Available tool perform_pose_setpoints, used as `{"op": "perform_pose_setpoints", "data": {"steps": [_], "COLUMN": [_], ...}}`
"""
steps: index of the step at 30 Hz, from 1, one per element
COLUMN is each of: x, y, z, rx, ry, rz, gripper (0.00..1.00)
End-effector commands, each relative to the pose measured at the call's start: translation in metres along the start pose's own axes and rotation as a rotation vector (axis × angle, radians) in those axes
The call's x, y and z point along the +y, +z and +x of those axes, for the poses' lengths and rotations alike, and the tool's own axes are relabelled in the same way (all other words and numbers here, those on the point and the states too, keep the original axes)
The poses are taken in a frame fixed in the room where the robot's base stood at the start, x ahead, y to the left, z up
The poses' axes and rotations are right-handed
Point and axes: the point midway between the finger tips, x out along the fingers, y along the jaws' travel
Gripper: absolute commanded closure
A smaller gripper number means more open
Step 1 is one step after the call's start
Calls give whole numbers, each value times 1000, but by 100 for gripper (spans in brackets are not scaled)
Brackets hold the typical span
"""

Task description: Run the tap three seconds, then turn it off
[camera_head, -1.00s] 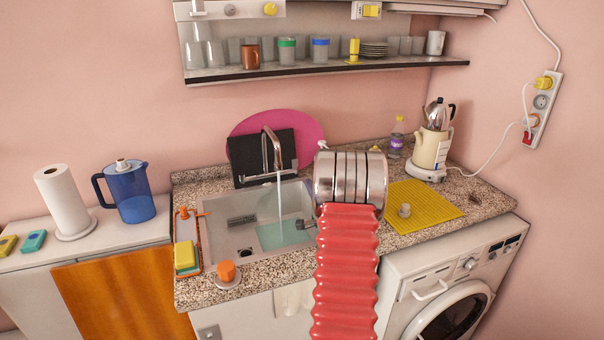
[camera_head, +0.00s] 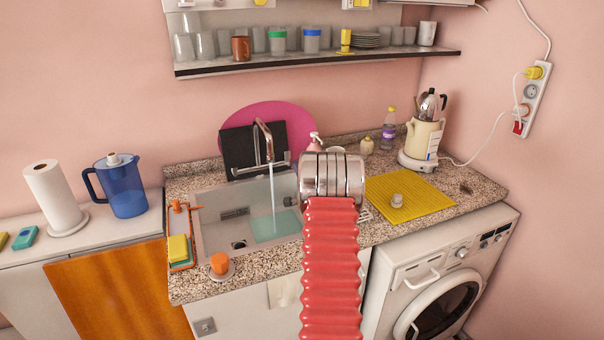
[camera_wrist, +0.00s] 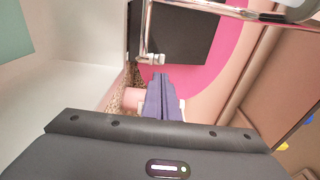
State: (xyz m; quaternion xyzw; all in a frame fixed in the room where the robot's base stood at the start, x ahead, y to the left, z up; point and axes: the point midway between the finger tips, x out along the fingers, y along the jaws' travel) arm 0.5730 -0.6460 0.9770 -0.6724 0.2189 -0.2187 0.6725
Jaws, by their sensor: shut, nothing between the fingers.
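The chrome tap (camera_head: 263,140) stands at the back of the sink (camera_head: 208,230), in front of a black board. A stream of water (camera_head: 272,190) runs from its spout into the basin. In the wrist view, chrome tap parts (camera_wrist: 230,11) cross the top, with a short metal piece (camera_wrist: 151,59) just beyond my fingertips. My gripper (camera_wrist: 160,77) is shut and empty, its dark fingers close to that piece; whether they touch it I cannot tell. In the head view my red sleeve and metal cuff hide my gripper and the right side of the sink.
A pink round tray (camera_head: 290,112) and the black board (camera_head: 238,150) lean behind the tap. A soap bottle (camera_head: 315,142) stands right of it. An orange-capped item (camera_head: 220,264) and a yellow sponge (camera_head: 178,248) sit on the front left. A yellow mat (camera_head: 425,203) lies right.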

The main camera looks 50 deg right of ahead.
Motion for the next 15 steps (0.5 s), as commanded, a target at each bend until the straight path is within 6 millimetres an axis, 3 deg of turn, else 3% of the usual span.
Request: {"op": "perform_pose_setpoints", "data": {"steps": [6,15], "x": [0,0], "y": [-1,-1], "z": [21,28], "rx": [1,2], "ry": [-1,0], "rz": [-1,0], "gripper": [100,100]}}
